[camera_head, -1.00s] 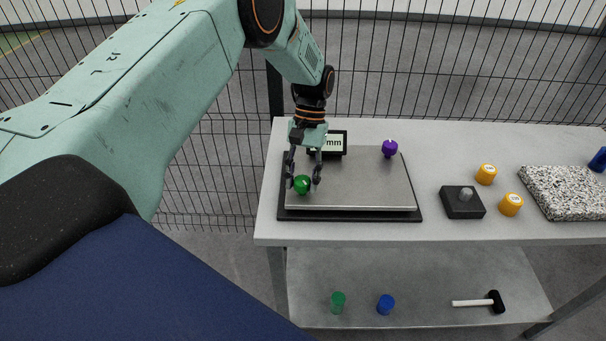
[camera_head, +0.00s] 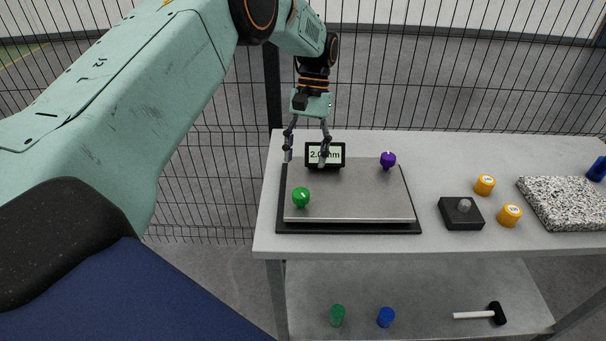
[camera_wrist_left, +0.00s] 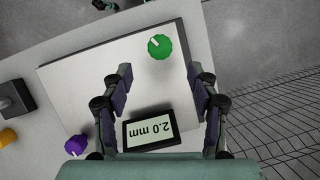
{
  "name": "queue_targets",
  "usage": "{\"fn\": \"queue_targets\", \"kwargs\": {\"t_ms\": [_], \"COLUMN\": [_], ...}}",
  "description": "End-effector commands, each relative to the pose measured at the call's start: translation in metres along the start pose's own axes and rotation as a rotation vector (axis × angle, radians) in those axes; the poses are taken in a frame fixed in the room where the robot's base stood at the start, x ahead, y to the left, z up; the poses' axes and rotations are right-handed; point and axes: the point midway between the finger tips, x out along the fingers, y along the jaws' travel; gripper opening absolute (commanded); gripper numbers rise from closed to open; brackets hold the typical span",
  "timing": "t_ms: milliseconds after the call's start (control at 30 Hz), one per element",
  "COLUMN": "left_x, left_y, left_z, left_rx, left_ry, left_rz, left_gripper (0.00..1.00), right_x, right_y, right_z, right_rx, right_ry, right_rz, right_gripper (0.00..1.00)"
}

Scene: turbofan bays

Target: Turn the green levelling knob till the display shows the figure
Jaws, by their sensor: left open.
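The green levelling knob (camera_head: 301,197) stands on the front left corner of the grey plate (camera_head: 350,202); its white mark shows in the left wrist view (camera_wrist_left: 159,46). The display (camera_head: 338,154) stands at the back of the plate, partly behind a finger in the head view. In the left wrist view the display (camera_wrist_left: 151,131) is upside down and reads 2.0 mm. My left gripper (camera_head: 306,156) is open and empty, above and behind the green knob and apart from it. My right gripper is not in view.
A purple knob (camera_head: 388,160) stands at the plate's back right. Right of the plate are a black block with a grey knob (camera_head: 462,213), two orange weights (camera_head: 485,184) and a speckled slab (camera_head: 565,203). The lower shelf holds a green cylinder (camera_head: 338,315), a blue one (camera_head: 386,317) and a mallet (camera_head: 480,313).

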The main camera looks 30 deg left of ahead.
Motion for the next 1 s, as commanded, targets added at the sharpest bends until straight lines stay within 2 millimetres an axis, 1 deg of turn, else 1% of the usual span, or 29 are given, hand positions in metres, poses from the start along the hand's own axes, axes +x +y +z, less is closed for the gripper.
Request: {"fn": "queue_targets", "kwargs": {"t_ms": [33,100,200,300,1000], "left_x": [-0.009,-0.018,-0.028,-0.033,-0.034], "left_y": [0.0,0.0,0.0,0.0,0.0], "left_z": [0.0,-0.001,0.0,0.0,0.001], "left_rx": [0.0,0.0,0.0,0.0,0.0], "left_ry": [0.002,0.001,0.0,-0.002,-0.002], "left_rz": [0.0,0.0,0.0,0.0,0.0], "left_gripper": [0.6,0.6,0.6,0.6,0.6], "right_x": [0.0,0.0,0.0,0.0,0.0], "right_y": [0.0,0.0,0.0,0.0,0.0], "right_z": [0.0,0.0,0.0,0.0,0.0], "right_rx": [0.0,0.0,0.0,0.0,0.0], "right_ry": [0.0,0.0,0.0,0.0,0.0], "right_rz": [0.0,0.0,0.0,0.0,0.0], "right_gripper": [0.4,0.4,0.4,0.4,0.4]}}
